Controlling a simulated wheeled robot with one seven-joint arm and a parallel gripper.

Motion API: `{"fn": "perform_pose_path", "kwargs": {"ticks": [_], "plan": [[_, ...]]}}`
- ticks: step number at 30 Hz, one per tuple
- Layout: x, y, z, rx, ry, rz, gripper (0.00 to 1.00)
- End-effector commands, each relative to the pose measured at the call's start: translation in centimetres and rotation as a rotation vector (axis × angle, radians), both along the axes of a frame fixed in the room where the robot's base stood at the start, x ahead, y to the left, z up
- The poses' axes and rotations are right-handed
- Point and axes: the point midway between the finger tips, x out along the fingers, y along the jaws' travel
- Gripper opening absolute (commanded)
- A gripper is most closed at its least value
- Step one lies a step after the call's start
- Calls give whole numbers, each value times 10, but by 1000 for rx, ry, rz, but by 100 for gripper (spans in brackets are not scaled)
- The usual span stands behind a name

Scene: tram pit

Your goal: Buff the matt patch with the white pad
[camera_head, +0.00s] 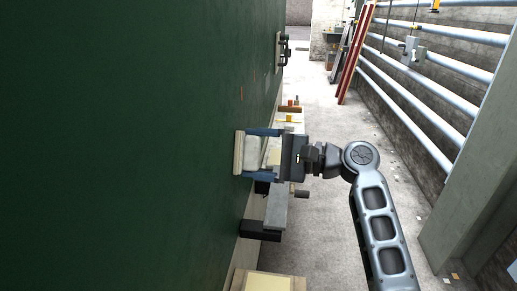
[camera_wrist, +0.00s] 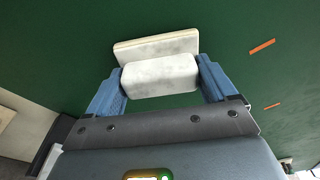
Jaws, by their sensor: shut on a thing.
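The white pad (camera_head: 251,153) is a pale block with a flat, cream-edged face plate. My gripper (camera_head: 261,153) is shut on the block, with a blue finger on each side. In the wrist view the pad (camera_wrist: 160,76) sits squarely between the fingers (camera_wrist: 163,70), its plate against or very close to the dark green panel (camera_wrist: 60,40); I cannot tell if it touches. Short orange marks (camera_wrist: 262,46) are on the panel to the right of the pad. The matt patch itself does not stand out from the green surface in either view.
The green panel (camera_head: 120,140) fills the left as an upright wall. A bench with small items (camera_head: 290,118) lies beyond my gripper, and a grey step (camera_head: 275,207) below it. A box (camera_head: 268,283) is at the bottom. Pipes (camera_head: 430,65) line the right wall. The aisle floor is mostly clear.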

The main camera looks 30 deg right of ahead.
Motion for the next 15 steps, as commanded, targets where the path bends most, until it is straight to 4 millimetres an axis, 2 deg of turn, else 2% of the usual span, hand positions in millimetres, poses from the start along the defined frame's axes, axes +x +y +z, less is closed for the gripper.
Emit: {"fn": "perform_pose_path", "kwargs": {"ticks": [3, 15], "plan": [[-9, 8, 0, -1, 0, 6, 61], [-23, 18, 0, 0, 0, 6, 61]]}}
